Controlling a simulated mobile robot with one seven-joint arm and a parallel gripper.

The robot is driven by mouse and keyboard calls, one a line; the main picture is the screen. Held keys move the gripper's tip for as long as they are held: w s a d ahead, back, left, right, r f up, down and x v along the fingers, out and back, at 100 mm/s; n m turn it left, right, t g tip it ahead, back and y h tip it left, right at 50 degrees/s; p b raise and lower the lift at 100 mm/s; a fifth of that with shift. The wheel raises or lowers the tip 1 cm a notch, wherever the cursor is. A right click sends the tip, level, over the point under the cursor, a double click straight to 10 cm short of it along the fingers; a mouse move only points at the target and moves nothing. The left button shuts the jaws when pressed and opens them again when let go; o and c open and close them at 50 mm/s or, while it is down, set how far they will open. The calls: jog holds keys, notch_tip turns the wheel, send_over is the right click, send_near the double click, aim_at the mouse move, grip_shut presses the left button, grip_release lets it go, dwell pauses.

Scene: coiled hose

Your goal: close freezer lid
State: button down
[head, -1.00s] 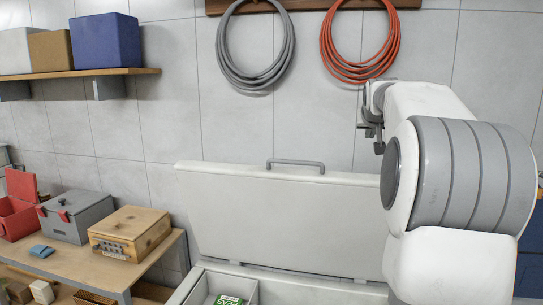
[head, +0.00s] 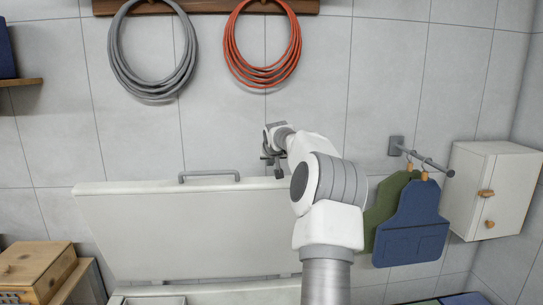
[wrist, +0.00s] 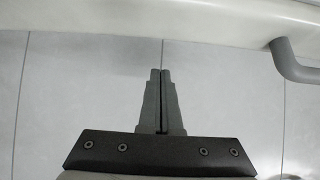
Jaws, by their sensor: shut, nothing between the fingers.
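The freezer lid (head: 190,235) is a wide white panel, raised and standing open near the tiled wall in the head view. Its grey bar handle (head: 209,174) is on the top edge; part of the handle also shows at right in the wrist view (wrist: 285,60). My gripper (head: 272,160) is by the lid's top edge, right of the handle. In the wrist view its fingers (wrist: 161,75) are together and empty, with the lid's edge (wrist: 150,25) beyond the tips. I see no contact. The freezer body (head: 230,290) shows only at the bottom, and my arm hides the lid's right part.
A grey hose (head: 150,90) and an orange hose (head: 265,80) hang above the lid. Green and blue aprons (head: 415,225) hang at right, beside a white wall cabinet (head: 490,190). A wooden box (head: 35,270) stands at lower left.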

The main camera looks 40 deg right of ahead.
aim_at(271, 176)
jog(key=shift+s+a+f+p, duration=0.15)
jog(key=shift+s+a+f, duration=0.2)
jog(key=shift+f, duration=0.3)
jog(key=shift+s+a+f+p, duration=0.2)
jog(key=shift+s+f, duration=0.1)
jog(key=shift+f, duration=0.35)
jog(key=shift+s+a+f+b, duration=0.1)
jog(key=shift+f+b, duration=0.05)
jog(key=shift+b, duration=0.3)
